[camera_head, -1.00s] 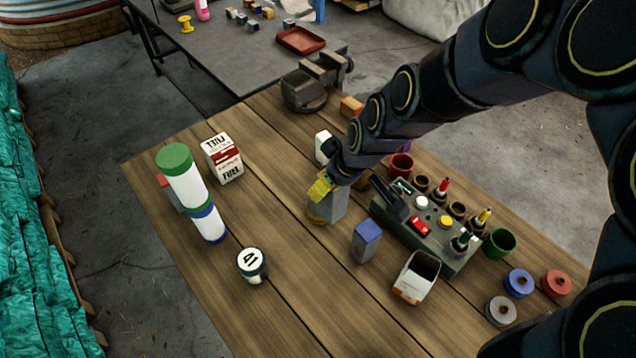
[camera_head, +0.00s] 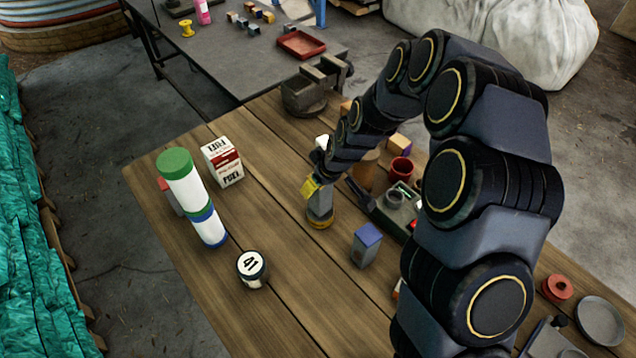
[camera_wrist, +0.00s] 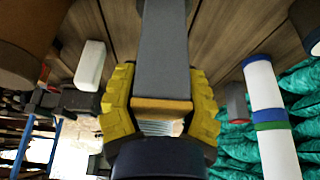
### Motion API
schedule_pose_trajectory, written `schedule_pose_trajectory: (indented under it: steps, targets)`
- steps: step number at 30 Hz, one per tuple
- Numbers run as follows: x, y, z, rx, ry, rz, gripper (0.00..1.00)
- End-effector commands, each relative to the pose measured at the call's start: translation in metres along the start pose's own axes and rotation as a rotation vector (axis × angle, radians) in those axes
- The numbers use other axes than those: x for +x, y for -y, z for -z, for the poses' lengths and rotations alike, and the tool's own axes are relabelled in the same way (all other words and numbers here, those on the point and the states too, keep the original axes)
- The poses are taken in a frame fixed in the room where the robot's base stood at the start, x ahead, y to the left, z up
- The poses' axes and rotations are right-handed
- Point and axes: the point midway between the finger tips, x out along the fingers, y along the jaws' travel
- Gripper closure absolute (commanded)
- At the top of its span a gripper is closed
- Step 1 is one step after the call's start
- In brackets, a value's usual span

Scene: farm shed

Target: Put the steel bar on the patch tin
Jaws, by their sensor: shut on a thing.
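My gripper (camera_head: 311,187), with yellow finger pads, is shut on a grey steel bar (camera_head: 321,204). The bar hangs close to upright, with a yellow-orange band at its lower end; I cannot tell whether it touches the table. In the wrist view the bar (camera_wrist: 166,55) lies between the yellow pads (camera_wrist: 160,108), with an orange edge at its near end. A small round tin marked 41 (camera_head: 251,268) stands left of and nearer than the bar, apart from it. It looks like the patch tin, though no name on it can be read.
A blue-topped grey box (camera_head: 366,246) stands just right of the bar. A tall green-topped cylinder (camera_head: 186,182) and a fuel carton (camera_head: 222,162) stand to the left. A green tool holder (camera_head: 396,208) and a red cup (camera_head: 400,170) are at right. Bare planks lie between bar and tin.

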Motion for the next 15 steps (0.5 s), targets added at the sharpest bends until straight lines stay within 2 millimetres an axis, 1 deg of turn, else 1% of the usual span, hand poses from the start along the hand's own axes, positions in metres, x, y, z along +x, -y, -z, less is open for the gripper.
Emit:
schedule_pose_trajectory:
  steps: [1,8,11,12,13,14,15]
  targets:
    - [0.0029,0.0001,-0.0012,-0.001,0.000,0.000,0.90]
    - [0.0027,-0.0003,-0.0008,-0.001,-0.002,-0.001,0.90]
    - [0.0055,-0.0001,-0.0022,0.000,0.000,0.000,0.90]
    - [0.0058,-0.0001,-0.0024,0.000,0.000,0.000,0.48]
    - [0.0056,-0.0001,-0.0023,-0.001,0.000,0.000,0.35]
    - [0.0055,-0.0001,-0.0023,0.000,0.000,0.000,0.30]
    - [0.0055,-0.0001,-0.0022,0.000,-0.001,-0.001,0.30]
